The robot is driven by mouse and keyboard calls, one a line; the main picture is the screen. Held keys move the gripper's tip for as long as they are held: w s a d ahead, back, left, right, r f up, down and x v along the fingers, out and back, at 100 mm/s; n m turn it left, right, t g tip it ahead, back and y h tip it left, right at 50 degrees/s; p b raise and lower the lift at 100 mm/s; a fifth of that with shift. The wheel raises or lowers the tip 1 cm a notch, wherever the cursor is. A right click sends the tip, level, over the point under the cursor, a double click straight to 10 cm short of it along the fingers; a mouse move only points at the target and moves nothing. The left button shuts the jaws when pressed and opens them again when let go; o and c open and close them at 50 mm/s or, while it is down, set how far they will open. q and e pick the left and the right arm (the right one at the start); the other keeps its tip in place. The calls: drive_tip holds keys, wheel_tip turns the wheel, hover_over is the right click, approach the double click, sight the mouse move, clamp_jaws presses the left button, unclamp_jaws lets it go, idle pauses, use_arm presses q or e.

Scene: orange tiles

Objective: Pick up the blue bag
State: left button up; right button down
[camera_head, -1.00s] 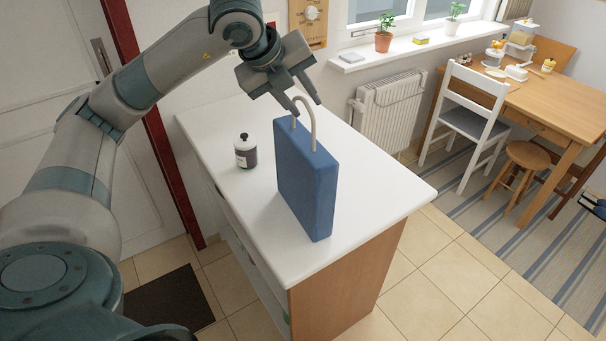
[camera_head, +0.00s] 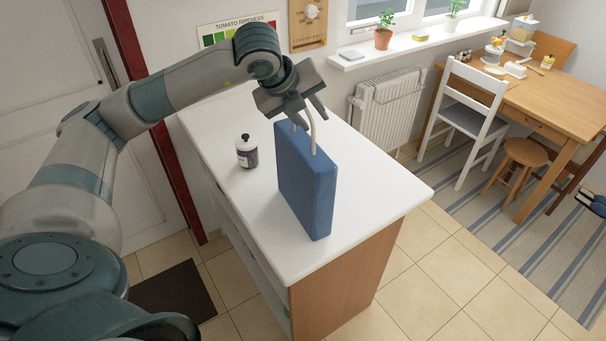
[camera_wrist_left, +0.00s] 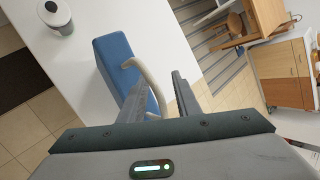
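In the left wrist view the bag (camera_wrist_left: 117,66) lies ahead of the fingers. There the handle (camera_wrist_left: 150,82) curves into the space between the two open fingers (camera_wrist_left: 160,97). Neither finger is clearly pressed on it. My right gripper is not in view.
A jar with a black lid (camera_head: 246,151) stands on the counter left of the bag. A radiator (camera_head: 388,110) and a windowsill with a potted plant (camera_head: 384,30) are behind. A white chair (camera_head: 468,120) and a wooden table (camera_head: 545,98) stand at the right.

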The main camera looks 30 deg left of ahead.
use_arm(q)
drive_tip(key=shift+w+f, duration=0.1)
drive_tip(key=shift+f, duration=0.05)
idle(0.3)
clamp_jaws()
